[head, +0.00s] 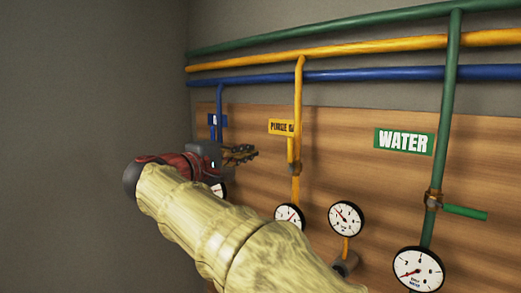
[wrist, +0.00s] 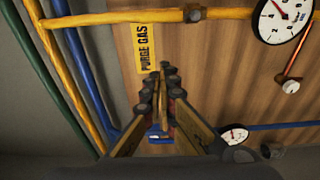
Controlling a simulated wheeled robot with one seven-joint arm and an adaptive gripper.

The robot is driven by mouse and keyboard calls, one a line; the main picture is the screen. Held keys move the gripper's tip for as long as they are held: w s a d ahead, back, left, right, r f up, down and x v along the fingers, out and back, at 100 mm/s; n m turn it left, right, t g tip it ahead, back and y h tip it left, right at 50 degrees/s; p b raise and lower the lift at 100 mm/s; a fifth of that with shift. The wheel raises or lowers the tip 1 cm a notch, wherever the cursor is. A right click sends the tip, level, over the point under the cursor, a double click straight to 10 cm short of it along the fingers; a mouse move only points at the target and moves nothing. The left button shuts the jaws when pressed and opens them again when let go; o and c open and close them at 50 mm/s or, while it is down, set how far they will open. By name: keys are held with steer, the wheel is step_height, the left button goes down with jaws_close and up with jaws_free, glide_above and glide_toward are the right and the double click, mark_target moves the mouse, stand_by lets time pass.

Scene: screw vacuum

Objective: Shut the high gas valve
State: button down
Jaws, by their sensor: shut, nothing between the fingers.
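The yellow gas pipe (head: 297,90) drops down the wooden board past a yellow "PURGE GAS" label (head: 281,127). On it is a brass valve (head: 295,168) with a yellow handle (head: 291,149) that appears to run upward along the pipe. In the wrist view the pipe (wrist: 120,18) runs across the top, with the valve body (wrist: 194,13) and the label (wrist: 147,48) beyond my fingertips. My gripper (head: 249,154) is shut and empty, left of the valve and apart from it. In the wrist view its fingers (wrist: 167,72) lie together below the label.
Green, yellow and blue pipes (head: 350,74) cross the top. A blue pipe and label (head: 217,120) are behind my gripper. Dials (head: 290,216) (head: 346,218) sit lower. The water pipe has a green handle (head: 465,212) at right. Bare wall (head: 90,110) is at left.

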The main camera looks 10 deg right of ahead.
mark_target(291, 154)
steer(key=w+d+p, duration=0.3)
steer(key=d+p, duration=0.1)
steer(key=d, duration=0.4)
steer(key=shift+d, duration=0.15)
steer(key=shift+s, duration=0.15)
steer(key=shift+f+b, duration=0.15)
steer(key=shift+b, duration=0.25)
steer(key=shift+s+d+m, duration=0.1)
steer(key=shift+m, duration=0.2)
